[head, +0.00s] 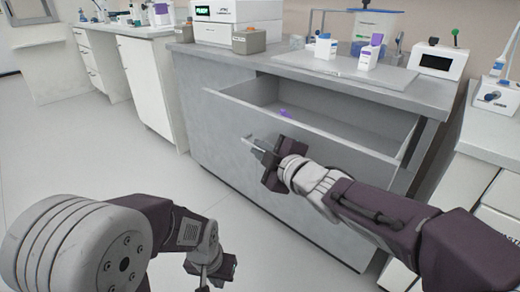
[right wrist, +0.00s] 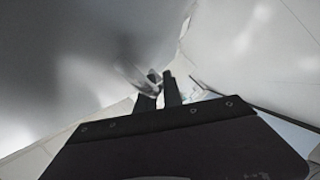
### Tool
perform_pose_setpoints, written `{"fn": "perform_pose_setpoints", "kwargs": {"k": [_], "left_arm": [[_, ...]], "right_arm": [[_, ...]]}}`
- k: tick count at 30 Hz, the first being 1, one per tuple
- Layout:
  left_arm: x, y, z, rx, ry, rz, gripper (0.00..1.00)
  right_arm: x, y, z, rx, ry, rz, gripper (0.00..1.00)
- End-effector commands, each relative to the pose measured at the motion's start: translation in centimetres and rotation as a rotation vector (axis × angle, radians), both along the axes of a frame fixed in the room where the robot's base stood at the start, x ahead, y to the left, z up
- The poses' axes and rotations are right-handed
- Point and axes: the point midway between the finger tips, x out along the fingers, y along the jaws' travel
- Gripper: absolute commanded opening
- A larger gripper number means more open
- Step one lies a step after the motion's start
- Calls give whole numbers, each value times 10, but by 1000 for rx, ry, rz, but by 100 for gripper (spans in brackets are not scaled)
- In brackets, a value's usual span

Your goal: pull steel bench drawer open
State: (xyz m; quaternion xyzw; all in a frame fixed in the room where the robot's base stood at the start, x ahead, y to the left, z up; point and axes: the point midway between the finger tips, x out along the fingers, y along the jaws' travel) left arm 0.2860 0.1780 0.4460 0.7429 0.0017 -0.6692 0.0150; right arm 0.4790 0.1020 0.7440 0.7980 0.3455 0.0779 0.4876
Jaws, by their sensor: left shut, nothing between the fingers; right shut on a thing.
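The steel bench drawer (head: 330,140) stands pulled out from under the grey bench top (head: 400,92), its inside visible from above. A small purple thing (head: 286,113) lies inside. My right gripper (head: 257,147) is at the drawer front, shut on the bar handle (head: 248,139). In the right wrist view, the fingers of my right gripper (right wrist: 158,90) are close together at the blurred handle (right wrist: 132,76). My left gripper (head: 206,284) is low at the bottom edge of the head view, shut and empty, away from the drawer; its fingertips are partly cut off.
On the bench top are a tray (head: 318,66) with small boxes, a grey box (head: 249,40), a white instrument (head: 236,14) and a device with a dark screen (head: 438,60). A white cabinet (head: 484,172) stands at right. The floor (head: 90,165) at left is clear.

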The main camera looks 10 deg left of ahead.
Motion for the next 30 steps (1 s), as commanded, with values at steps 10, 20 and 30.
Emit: {"fn": "perform_pose_setpoints", "kwargs": {"k": [10, 20, 30], "left_arm": [[0, 0, 0, 0, 0, 0, 0], [0, 0, 7, 0, 0, 0, 0], [0, 0, 35, 0, 0, 0, 0]], "right_arm": [[0, 0, -1, -1, 2, -1, 20], [-8, -7, 5, 0, 0, -1, 20], [-52, -45, 18, -1, 2, -4, 20]]}}
